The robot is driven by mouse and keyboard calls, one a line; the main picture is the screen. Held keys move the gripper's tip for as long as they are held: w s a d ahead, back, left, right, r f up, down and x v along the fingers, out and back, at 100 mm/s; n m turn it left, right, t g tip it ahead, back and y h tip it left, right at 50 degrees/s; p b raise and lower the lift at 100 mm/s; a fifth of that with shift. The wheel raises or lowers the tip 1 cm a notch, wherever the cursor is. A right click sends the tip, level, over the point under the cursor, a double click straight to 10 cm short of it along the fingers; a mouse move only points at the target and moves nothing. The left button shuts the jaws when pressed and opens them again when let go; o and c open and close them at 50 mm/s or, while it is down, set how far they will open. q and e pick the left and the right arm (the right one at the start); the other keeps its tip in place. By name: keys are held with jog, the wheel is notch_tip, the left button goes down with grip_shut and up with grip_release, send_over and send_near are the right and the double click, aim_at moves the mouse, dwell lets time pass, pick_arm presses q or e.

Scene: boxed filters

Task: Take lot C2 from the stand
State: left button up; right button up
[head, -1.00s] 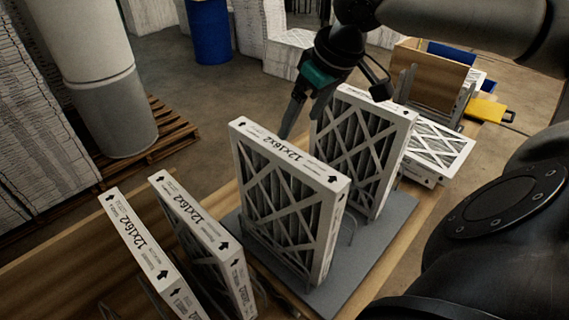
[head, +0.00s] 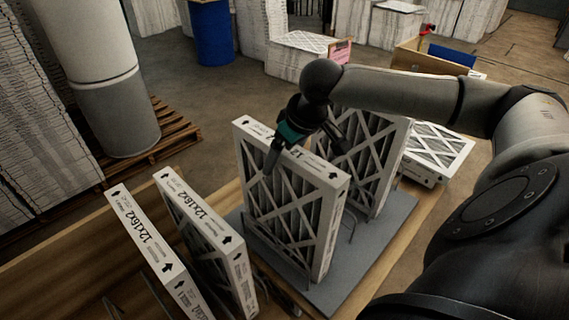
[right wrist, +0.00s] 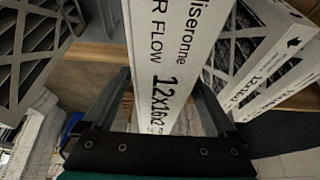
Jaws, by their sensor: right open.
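A grey stand (head: 365,262) holds two upright white-framed pleated filters, a front filter (head: 292,212) and a rear filter (head: 380,165). My right gripper (head: 303,152) is open and straddles the top edge of the front filter. In the right wrist view, this filter's printed edge (right wrist: 178,55), reading 12x16x2, lies between the two fingers (right wrist: 163,88). Whether the fingers touch it I cannot tell. The gripper covers part of the top label, and I cannot read a C2 lot mark on any filter. My left gripper is not in view.
Two more filters, the outer one (head: 150,245) and the inner one (head: 205,235), stand upright left of the stand. Another filter (head: 440,148) lies flat behind the stand at right. A blue barrel (head: 212,35) and wrapped stacks stand on the floor behind.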

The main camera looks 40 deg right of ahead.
jog(key=x, duration=0.2)
jog(key=shift+w+f, duration=0.1)
jog(key=shift+f, duration=0.15)
jog(key=shift+f+p, duration=0.2)
jog(key=shift+p, duration=0.25)
dwell(0.5)
jog(key=shift+c, duration=0.3)
grip_shut()
dwell(0.3)
dwell(0.4)
